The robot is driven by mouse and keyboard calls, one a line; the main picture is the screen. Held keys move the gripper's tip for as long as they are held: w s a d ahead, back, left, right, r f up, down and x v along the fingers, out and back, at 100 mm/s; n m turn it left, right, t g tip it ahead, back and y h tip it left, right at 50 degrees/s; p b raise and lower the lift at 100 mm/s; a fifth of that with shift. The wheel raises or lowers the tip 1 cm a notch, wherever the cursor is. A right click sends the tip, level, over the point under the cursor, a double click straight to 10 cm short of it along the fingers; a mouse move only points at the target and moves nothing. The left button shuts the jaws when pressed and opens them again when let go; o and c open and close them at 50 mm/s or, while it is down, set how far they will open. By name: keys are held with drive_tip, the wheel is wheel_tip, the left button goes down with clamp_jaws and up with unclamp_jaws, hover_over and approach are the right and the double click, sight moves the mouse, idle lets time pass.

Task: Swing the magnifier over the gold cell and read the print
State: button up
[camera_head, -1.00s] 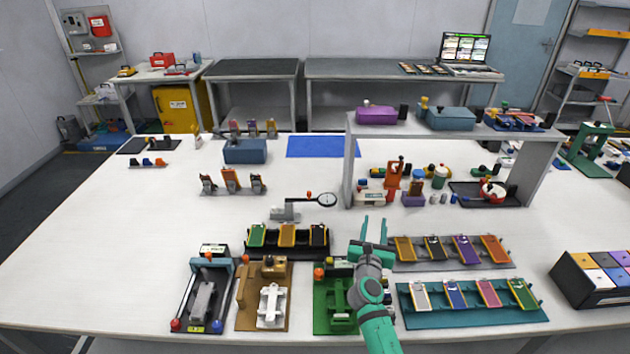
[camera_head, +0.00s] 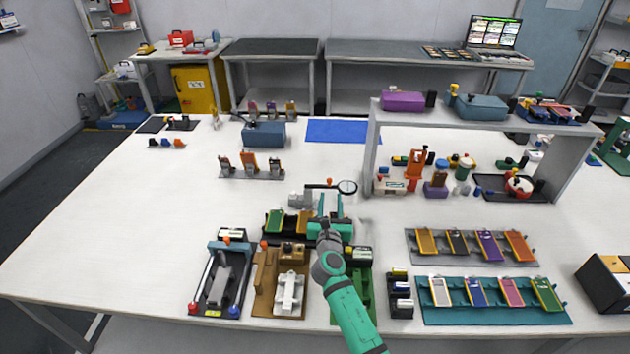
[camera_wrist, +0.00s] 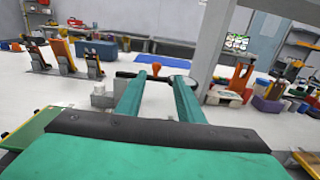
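The magnifier has a round dark-rimmed lens (camera_head: 347,187), a dark arm with an orange-red knob (camera_head: 329,181) and a grey base (camera_head: 298,199). Its lens lies to the right of the base. A gold cell (camera_head: 290,223) sits mid-row in a black tray in front of the magnifier, beside a green cell (camera_head: 274,221); my gripper hides the tray's right part. My gripper (camera_head: 331,203) is open and empty, just in front of the magnifier arm. In the wrist view the knob (camera_wrist: 156,69) shows between the fingertips, apparently beyond them; the right finger partly covers the lens area.
A grey rack (camera_head: 412,258) at right also holds a gold-yellow cell (camera_head: 426,242), and a teal rack (camera_head: 500,316) stands in front. A grey shelf (camera_head: 372,150) rises right of the magnifier. Fixtures crowd the front. The table left is clear.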

sight(330, 182)
drive_tip(key=w, duration=1)
drive_tip(key=shift+w+a, duration=0.35)
drive_tip(key=shift+w, duration=0.05)
clamp_jaws()
